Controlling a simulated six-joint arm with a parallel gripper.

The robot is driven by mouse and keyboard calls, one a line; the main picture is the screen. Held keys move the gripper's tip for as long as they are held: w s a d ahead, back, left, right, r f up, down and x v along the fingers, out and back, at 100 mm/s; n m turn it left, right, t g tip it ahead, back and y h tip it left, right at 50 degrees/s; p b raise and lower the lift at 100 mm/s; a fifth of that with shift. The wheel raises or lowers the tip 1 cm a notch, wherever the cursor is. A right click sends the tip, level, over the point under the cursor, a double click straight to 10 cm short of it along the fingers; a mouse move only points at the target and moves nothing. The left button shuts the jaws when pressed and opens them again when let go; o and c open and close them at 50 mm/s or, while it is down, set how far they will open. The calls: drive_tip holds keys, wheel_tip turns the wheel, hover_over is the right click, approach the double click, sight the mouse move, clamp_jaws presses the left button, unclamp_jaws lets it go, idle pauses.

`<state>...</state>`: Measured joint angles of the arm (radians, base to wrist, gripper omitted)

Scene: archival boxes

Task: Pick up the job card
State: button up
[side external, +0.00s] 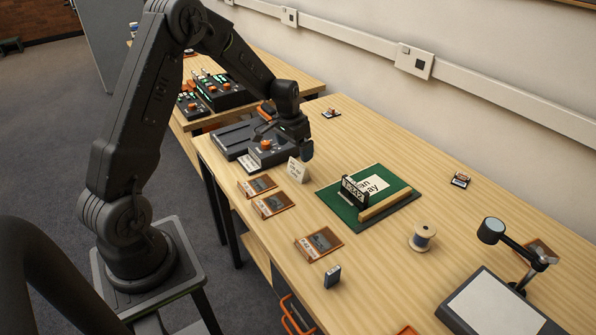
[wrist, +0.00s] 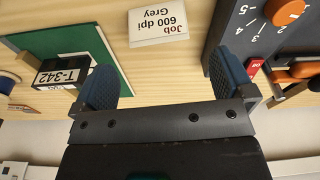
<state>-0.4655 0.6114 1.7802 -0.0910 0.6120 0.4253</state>
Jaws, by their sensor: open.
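The job card (wrist: 163,24) is a small white card reading "Job 600 dpi Grey" in the wrist view, upside down there. In the side external view the job card (side external: 298,170) stands propped on the wooden table, left of the green mat. My gripper (wrist: 165,82) is open and empty, its two blue padded fingers spread wide. The card shows beyond the fingertips, between their lines, with a gap and nothing touching. In the side view my gripper (side external: 306,150) hangs just above and behind the card, over the table; its fingers are partly hidden there.
A grey box with an orange knob (wrist: 288,12) lies close beside the right finger in the wrist view. A green mat (side external: 338,205) holds a black T-342 box (side external: 354,190). Brown cards (side external: 273,204) lie along the near edge. A spool (side external: 422,238) stands farther right.

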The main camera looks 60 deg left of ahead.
sight(299, 167)
drive_tip(key=f, duration=0.3)
drive_tip(key=w+f, duration=0.1)
drive_tip(key=f, duration=0.4)
drive_tip(key=shift+w+f, duration=0.25)
drive_tip(key=shift+f, duration=0.1)
drive_tip(key=c, duration=0.8)
drive_tip(key=shift+r, duration=0.2)
